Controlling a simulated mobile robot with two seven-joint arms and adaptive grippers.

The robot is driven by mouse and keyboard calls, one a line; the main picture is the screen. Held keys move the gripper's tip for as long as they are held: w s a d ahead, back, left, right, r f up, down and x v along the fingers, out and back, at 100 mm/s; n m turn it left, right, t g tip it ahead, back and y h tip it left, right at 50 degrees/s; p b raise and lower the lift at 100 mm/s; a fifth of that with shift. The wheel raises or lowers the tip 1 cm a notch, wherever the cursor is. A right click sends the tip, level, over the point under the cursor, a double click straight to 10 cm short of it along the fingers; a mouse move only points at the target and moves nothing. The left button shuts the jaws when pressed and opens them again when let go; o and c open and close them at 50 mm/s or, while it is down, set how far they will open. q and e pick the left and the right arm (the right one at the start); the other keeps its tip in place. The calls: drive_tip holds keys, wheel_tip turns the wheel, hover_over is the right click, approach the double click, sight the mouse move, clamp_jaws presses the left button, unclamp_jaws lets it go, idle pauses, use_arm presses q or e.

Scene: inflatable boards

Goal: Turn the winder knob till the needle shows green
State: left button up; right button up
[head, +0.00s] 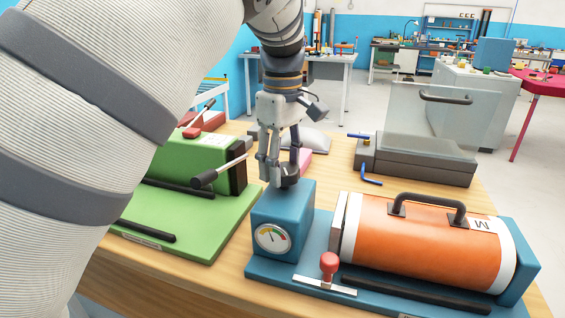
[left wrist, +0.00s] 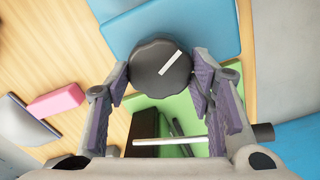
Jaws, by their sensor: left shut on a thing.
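The winder knob (left wrist: 158,66) is a dark round disc with a scalloped rim and a white mark pointing to the upper right in the left wrist view. It sits on top of a blue box (head: 302,203). A round white gauge (head: 272,238) with coloured sectors is on the box's front. Its needle is small and the colour at its tip is hard to tell. My left gripper (head: 282,178) points straight down over the box. Its fingers (left wrist: 160,72) are shut on the knob from both sides. My right gripper is not in view.
Right of the box, an orange roller (head: 425,240) with a black handle lies on a blue base, with a red-knobbed lever (head: 329,265) in front. A green machine (head: 200,165) with a black-gripped lever stands left.

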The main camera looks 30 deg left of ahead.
use_arm(q)
drive_tip(key=m, duration=0.7)
drive_tip(key=shift+w+m, duration=0.1)
drive_tip(key=shift+m, duration=0.3)
drive_tip(key=m, duration=0.6)
drive_tip(key=shift+d+m, duration=0.15)
drive_tip(key=shift+m, duration=0.15)
drive_tip(key=o, duration=1.2)
drive_tip(key=shift+c, duration=0.2)
